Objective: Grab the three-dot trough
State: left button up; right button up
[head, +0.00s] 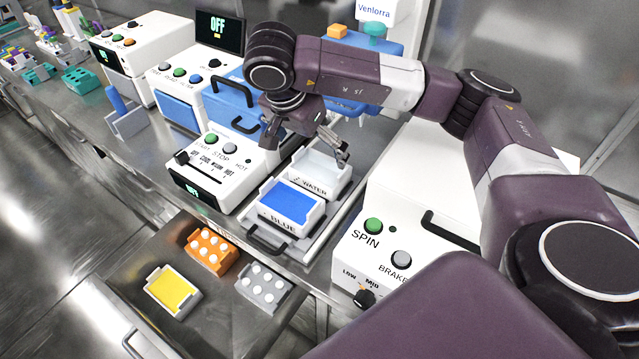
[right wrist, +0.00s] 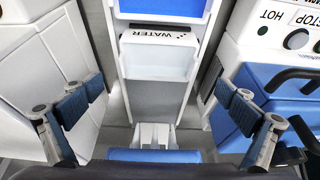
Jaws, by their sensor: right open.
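A clear WATER trough (head: 312,176) and a white trough with blue contents, labelled BLUE (head: 287,205), sit one behind the other in a holder on the bench. The WATER trough also shows in the right wrist view (right wrist: 158,58), ahead of the jaws and between them. My right gripper (head: 306,143) is open and empty, its fingers spread above and behind the WATER trough. In the right wrist view the gripper (right wrist: 157,108) has both fingers wide apart. My left gripper is not in view.
A white START/STOP device (head: 215,165) stands left of the troughs, and a SPIN/BRAKE device (head: 385,262) right of them. A yellow trough (head: 172,290), an orange rack (head: 212,250) and a grey rack (head: 262,288) lie on the lower surface in front. A blue-and-white machine stands behind.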

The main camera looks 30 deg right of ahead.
jog(key=d, duration=0.1)
jog(key=p, duration=0.1)
send_over(325, 173)
jog(key=a, duration=0.2)
jog(key=f, duration=0.7)
jog(key=shift+s+f, duration=0.1)
jog(key=shift+s, duration=0.25)
jog(key=shift+c, duration=0.4)
jog(key=c, duration=1)
